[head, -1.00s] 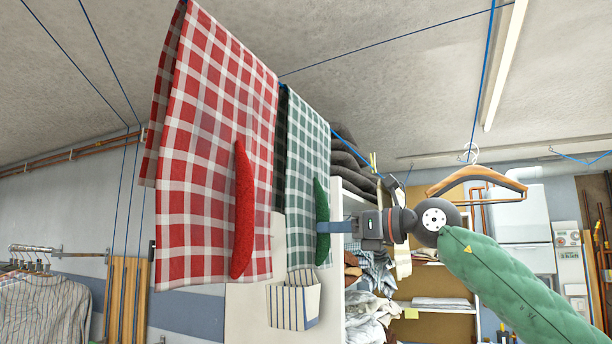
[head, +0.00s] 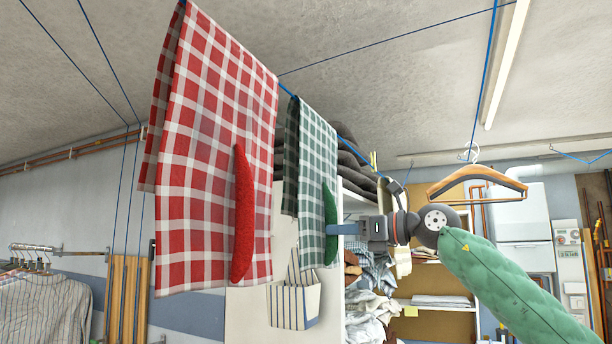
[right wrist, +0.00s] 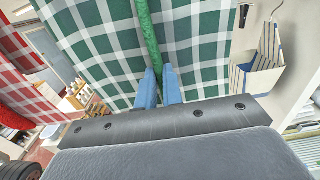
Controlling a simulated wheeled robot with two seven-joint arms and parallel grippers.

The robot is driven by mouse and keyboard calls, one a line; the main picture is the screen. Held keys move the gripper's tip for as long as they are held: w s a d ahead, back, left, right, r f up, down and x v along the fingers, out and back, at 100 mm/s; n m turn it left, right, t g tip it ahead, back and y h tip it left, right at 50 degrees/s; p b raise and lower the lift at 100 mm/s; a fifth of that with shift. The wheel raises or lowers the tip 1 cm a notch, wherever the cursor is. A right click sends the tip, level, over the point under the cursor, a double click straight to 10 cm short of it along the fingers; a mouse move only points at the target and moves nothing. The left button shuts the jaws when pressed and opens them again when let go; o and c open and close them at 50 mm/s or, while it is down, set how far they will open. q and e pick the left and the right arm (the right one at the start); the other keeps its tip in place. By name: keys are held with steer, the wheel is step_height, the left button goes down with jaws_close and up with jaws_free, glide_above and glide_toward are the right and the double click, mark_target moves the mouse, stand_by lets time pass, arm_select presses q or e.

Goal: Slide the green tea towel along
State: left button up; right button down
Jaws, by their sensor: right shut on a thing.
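The green checked tea towel (head: 311,170) hangs folded over a blue line in the head view, behind and right of the red towel. A dark green padded strip (head: 330,222) runs down its right part. My right gripper (head: 338,229) reaches in from the right and is shut on this strip. In the right wrist view the two blue fingers (right wrist: 164,88) pinch the lower end of the green strip (right wrist: 148,38), with the green towel (right wrist: 95,40) spread behind it. My left gripper is not in view.
A red checked towel (head: 215,140) with a red strip hangs on the same line, nearer and left, with a gap to the green one. A striped holder (head: 294,305) is on the white panel behind. A wooden hanger (head: 477,183) hangs to the right.

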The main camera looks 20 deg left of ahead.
steer(key=shift+w, duration=0.35)
steer(key=c, duration=1.5)
jaws_free()
steer(key=shift+o, duration=0.2)
steer(key=shift+d, duration=0.1)
steer(key=d+b, duration=0.3)
steer(key=d, duration=0.3)
steer(key=shift+s, duration=0.15)
